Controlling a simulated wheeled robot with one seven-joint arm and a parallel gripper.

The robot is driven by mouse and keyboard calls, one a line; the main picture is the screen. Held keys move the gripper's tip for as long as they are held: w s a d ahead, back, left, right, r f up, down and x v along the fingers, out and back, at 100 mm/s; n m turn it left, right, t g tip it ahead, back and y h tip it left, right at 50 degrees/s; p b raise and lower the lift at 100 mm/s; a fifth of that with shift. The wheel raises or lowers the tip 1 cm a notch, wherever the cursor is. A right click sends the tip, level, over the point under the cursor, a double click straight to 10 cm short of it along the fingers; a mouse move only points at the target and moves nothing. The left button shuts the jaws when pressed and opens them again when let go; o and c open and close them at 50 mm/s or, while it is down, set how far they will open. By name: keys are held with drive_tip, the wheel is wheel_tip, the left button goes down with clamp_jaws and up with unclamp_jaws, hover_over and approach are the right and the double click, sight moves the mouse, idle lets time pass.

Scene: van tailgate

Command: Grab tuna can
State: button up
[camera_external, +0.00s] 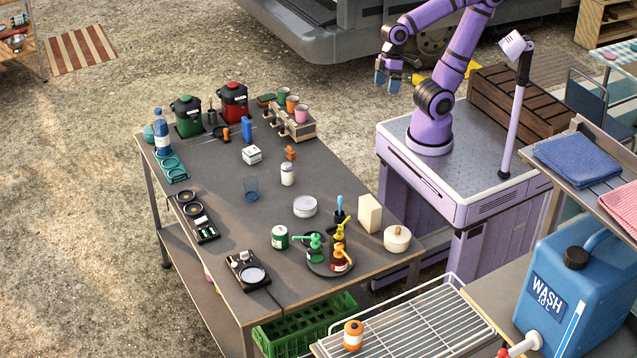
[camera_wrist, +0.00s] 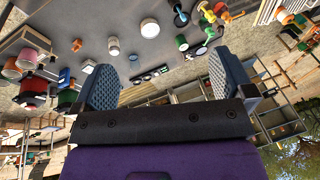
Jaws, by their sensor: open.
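A short, wide, pale can (camera_external: 305,206), which looks like the tuna can, stands on the grey table right of its middle. In the wrist view it appears as a pale round shape (camera_wrist: 149,27) near the top. My gripper (camera_external: 387,80) is high above the ground beyond the table's back right side, well away from the can. In the wrist view, my gripper (camera_wrist: 165,82) has its two blue-grey fingers wide apart with nothing between them.
On the table (camera_external: 225,205), a white jar (camera_external: 287,174) and a clear blue glass (camera_external: 251,188) stand left of the can. A green can (camera_external: 280,237), a round tray (camera_external: 330,267) with bottles, a cream block (camera_external: 369,214) and a lidded pot (camera_external: 397,239) stand nearby.

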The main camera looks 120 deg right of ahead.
drive_tip(key=w+f+m+y, duration=0.9)
drive_tip(key=w+f+m, duration=0.3)
drive_tip(key=w+f, duration=0.45)
drive_tip(key=m+t+h, duration=0.2)
drive_tip(key=m+t, duration=0.5)
drive_tip(key=m, duration=0.6)
approach(307, 200)
drive_tip(key=shift+w, duration=0.35)
drive_tip(key=shift+w+f, duration=0.15)
drive_tip(key=shift+f, duration=0.05)
drive_tip(key=shift+x, duration=5.2)
drive_tip(key=shift+a, duration=0.15)
drive_tip(key=c, duration=0.7)
drive_tip(key=shift+c, duration=0.2)
